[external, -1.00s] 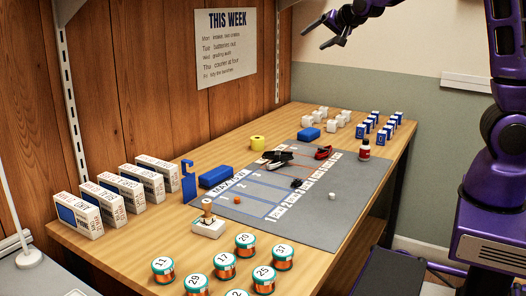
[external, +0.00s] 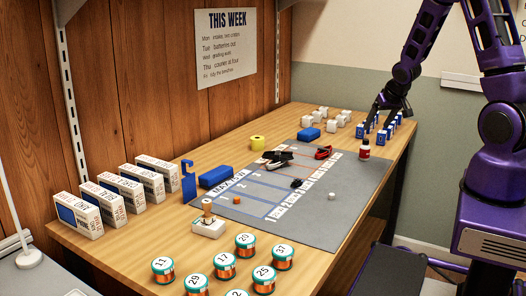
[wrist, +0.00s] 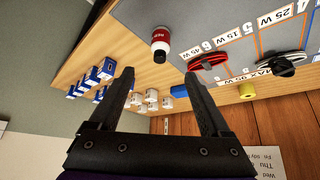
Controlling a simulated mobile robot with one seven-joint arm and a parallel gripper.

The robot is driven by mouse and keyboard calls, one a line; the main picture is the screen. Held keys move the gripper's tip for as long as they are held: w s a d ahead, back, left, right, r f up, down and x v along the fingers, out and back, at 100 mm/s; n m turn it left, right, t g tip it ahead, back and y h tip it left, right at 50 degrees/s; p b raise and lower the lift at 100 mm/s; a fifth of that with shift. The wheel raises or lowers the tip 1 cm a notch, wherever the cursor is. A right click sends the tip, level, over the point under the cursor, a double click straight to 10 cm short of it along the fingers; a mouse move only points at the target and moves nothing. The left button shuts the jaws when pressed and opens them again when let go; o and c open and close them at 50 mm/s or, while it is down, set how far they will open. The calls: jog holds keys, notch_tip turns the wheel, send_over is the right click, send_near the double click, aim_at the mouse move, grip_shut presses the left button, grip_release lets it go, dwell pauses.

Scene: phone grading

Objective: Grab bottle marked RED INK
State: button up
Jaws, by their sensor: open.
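The bottle (external: 364,149) is small, with a red body, a white band and a dark cap. It stands upright near the right edge of the grey mat (external: 355,176). In the wrist view the bottle (wrist: 160,40) shows near the top, with part of a label reading "RED". My gripper (external: 373,128) is open and empty. In the external view it is over the blue-and-white boxes, just behind the bottle. In the wrist view its two fingers (wrist: 158,80) are spread wide, and the bottle is beyond the fingertips, not touched.
Blue-and-white boxes (external: 385,133) stand close under my gripper. White blocks (external: 320,117), a blue block (external: 309,134) and a yellow roll (external: 257,143) are farther left. The mat's right part near the bottle is clear.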

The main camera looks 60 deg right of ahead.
aim_at(367, 144)
jog(key=x, duration=0.8)
jog(key=shift+f+b, duration=0.1)
jog(key=shift+b, duration=0.25)
jog(key=x, duration=0.4)
jog(key=shift+s+a+f, duration=0.15)
jog(key=shift+s+a, duration=0.05)
jog(key=shift+w+d+f, duration=0.25)
jog(key=shift+f, duration=0.2)
grip_shut()
